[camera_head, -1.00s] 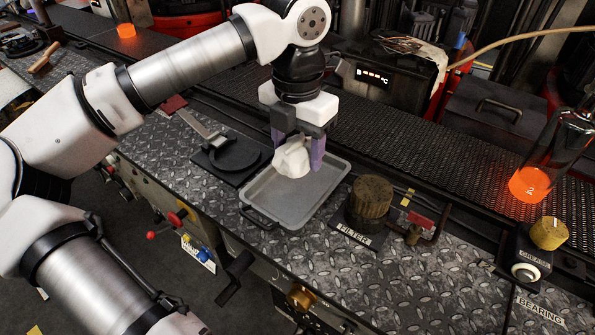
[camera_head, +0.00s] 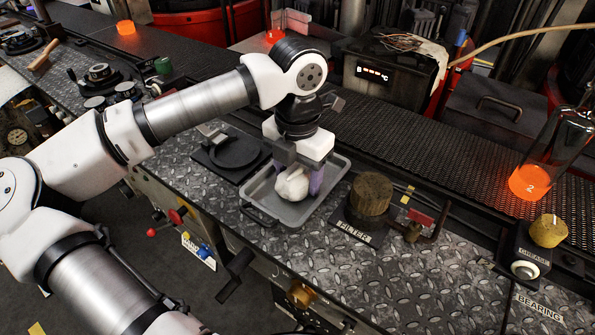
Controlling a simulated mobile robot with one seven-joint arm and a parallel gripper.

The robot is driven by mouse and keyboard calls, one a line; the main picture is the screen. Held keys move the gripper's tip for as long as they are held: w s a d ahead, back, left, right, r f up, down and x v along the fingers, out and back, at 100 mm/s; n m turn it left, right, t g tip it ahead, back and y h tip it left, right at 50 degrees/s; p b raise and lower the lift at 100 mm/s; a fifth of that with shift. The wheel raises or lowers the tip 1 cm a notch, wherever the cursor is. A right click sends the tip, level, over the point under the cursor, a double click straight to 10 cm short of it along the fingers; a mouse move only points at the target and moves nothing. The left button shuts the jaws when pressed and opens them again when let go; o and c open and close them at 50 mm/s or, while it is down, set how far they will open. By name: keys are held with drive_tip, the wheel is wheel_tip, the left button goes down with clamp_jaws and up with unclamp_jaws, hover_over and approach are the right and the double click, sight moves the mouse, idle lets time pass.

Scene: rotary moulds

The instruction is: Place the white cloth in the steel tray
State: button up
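The white cloth (camera_head: 292,185) is a crumpled bundle low over the steel tray (camera_head: 270,214), within its rim. The tray is a shallow grey rectangle with a dark handle at its near left end, lying on the diamond-plate bench. My gripper (camera_head: 303,182) points down over the tray, with its purple fingers on either side of the cloth. It appears shut on the cloth. The cloth's underside is hidden, so I cannot tell whether it touches the tray floor.
A black round-dished plate (camera_head: 232,152) lies left of the tray. A brown filter block (camera_head: 371,194) stands close at its right. Glowing orange glass (camera_head: 530,183) is at far right, near the conveyor (camera_head: 430,150). Diamond plate (camera_head: 400,285) in front is mostly clear.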

sight(297, 170)
drive_tip(key=o, duration=0.4)
wheel_tip(297, 170, up, 12)
drive_tip(key=shift+r, duration=0.15)
idle(0.3)
